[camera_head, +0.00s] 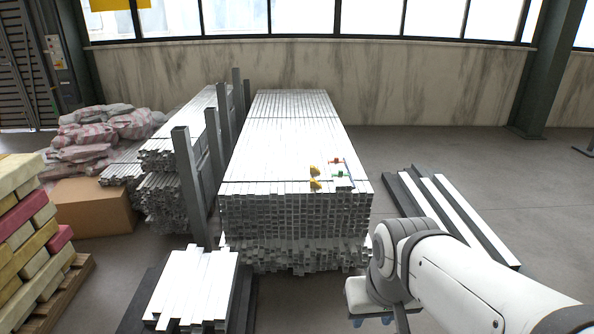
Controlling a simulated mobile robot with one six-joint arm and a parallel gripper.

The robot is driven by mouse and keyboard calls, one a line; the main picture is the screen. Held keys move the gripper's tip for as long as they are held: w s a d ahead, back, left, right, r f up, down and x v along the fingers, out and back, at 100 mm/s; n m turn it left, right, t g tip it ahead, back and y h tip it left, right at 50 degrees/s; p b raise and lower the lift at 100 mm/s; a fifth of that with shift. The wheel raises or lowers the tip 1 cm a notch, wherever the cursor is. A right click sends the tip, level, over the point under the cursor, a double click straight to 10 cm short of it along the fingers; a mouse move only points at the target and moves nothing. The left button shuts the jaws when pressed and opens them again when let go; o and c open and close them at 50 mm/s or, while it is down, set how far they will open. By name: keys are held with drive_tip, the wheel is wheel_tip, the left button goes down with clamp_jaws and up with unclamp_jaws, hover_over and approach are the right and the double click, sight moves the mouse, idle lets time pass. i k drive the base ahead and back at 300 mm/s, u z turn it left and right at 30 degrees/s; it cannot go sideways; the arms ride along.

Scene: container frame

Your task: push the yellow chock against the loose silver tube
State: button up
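Two small yellow pieces lie on top of the large stack of silver tubes, near its front right: an upper yellow chock (314,170) and a lower yellow chock (315,184). I cannot tell which one is the task's chock. A thin dark-edged strip, perhaps the loose silver tube (349,173), lies to their right, apart from both. My gripper (372,321) hangs at the bottom of the picture, in front of and below the stack. Its two bluish fingertips are apart, with nothing visible between them.
A red piece (336,161) and a green piece (338,175) lie between chocks and strip. The large tube stack (290,130) has grey posts (187,180) on its left. Dark and white bars (445,210) lie to the right. A low tube pile (200,280) stands front left.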

sight(313, 183)
drive_tip(key=i, duration=0.4)
drive_tip(key=z, duration=0.05)
drive_tip(key=k, duration=1.25)
drive_tip(key=z, duration=0.5)
drive_tip(key=i, duration=1.85)
drive_tip(key=u, duration=0.5)
